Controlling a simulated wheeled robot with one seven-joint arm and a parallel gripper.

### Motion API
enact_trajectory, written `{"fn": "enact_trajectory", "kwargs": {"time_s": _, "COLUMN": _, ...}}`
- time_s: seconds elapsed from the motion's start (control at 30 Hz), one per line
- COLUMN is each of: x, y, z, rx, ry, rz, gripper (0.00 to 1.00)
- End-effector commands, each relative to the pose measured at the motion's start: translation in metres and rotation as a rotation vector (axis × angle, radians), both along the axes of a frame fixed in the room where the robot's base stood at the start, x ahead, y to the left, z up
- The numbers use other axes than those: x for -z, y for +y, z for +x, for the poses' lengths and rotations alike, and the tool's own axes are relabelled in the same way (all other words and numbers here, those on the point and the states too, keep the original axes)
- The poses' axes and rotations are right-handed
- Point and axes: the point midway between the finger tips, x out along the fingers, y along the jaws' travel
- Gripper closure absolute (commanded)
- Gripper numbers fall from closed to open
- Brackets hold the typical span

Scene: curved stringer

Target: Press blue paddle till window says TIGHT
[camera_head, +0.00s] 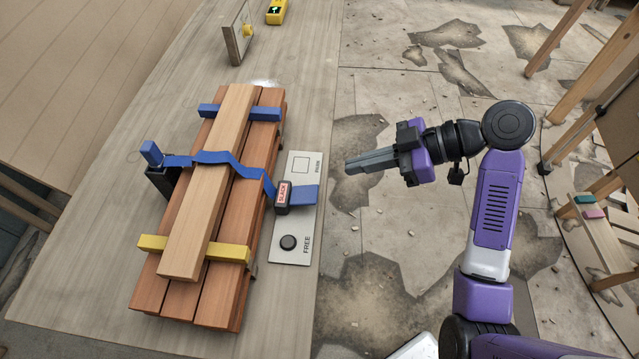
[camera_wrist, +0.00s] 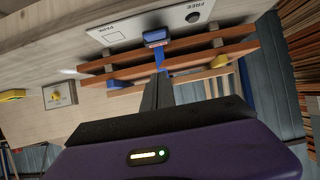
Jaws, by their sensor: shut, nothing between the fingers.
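The blue paddle (camera_head: 305,196) sticks out to the right from a small dark housing whose window (camera_head: 283,195) reads SLACK in red. A blue strap (camera_head: 225,158) runs from this housing over the stacked boards (camera_head: 205,185) to a blue-topped dark post (camera_head: 152,155) on the left. The strap looks loose and wavy. In the wrist view the paddle (camera_wrist: 154,36) shows beyond my fingertips. My gripper (camera_head: 348,166) is shut and empty, to the right of the paddle and apart from it, over the floor side of the table edge. The wrist view does not show the window's word legibly.
A pale plate (camera_head: 290,250) under the housing bears a PARK square and a FREE black button (camera_head: 288,242). Blue and yellow (camera_head: 195,249) bars cross the boards. A wooden upright (camera_head: 238,40) and yellow device (camera_head: 276,11) stand at the back. The table's right strip is clear.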

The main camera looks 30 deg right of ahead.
Motion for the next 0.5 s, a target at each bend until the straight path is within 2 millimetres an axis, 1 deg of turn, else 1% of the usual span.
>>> {"fn": "enact_trajectory", "kwargs": {"time_s": 0.13, "x": 0.002, "y": 0.003, "z": 0.002, "rx": -0.001, "ry": 0.000, "rz": 0.001, "gripper": 1.00}}
{"fn": "enact_trajectory", "kwargs": {"time_s": 0.23, "x": 0.006, "y": 0.009, "z": 0.006, "rx": -0.001, "ry": 0.001, "rz": 0.002, "gripper": 1.00}}
{"fn": "enact_trajectory", "kwargs": {"time_s": 0.37, "x": 0.016, "y": 0.025, "z": 0.017, "rx": -0.003, "ry": 0.002, "rz": 0.002, "gripper": 1.00}}
{"fn": "enact_trajectory", "kwargs": {"time_s": 0.5, "x": 0.030, "y": 0.045, "z": 0.031, "rx": -0.004, "ry": 0.002, "rz": 0.003, "gripper": 1.00}}
